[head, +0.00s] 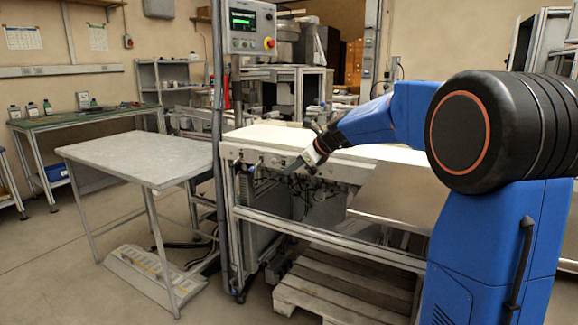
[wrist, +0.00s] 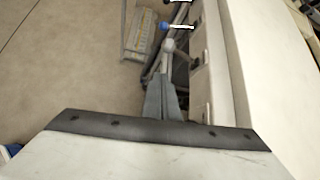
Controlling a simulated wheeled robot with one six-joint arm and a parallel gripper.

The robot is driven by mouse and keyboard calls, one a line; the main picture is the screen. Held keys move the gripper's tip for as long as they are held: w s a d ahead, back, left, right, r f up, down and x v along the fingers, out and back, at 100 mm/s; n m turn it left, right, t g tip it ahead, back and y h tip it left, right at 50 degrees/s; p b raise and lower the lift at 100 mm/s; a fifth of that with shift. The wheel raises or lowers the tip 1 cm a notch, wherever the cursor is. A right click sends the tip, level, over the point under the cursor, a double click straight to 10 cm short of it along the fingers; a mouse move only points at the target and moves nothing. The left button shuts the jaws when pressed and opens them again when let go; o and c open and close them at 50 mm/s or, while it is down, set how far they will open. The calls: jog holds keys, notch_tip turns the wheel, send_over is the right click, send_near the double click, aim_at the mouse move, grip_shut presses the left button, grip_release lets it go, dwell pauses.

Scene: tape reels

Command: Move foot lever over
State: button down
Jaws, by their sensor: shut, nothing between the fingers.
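My gripper (head: 291,168) is at the front edge of the pale-topped machine bench, pointing down and left. Its grey fingers (wrist: 165,80) are together with nothing between them. In the wrist view, a grey rounded piece (wrist: 168,46) shows just beyond the fingertips, and a blue knob (wrist: 164,27) lies farther off beside the bench front. I cannot tell whether the fingers touch the grey piece. No part is clearly recognisable as the foot lever. A long beige floor unit with yellow labels (head: 150,277) lies under the grey table and also shows in the wrist view (wrist: 141,36).
The machine bench (head: 275,136) has a front panel with small fittings and cables below. A grey table (head: 140,155) stands to its left, with an upright post (head: 218,110) between them. A wooden pallet (head: 345,285) lies under the bench. The floor at left is clear.

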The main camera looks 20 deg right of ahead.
jog(key=d+v, duration=0.1)
jog(key=v, duration=0.9)
jog(key=shift+d+f, duration=0.25)
jog(key=shift+f, duration=0.05)
jog(key=shift+a, duration=0.1)
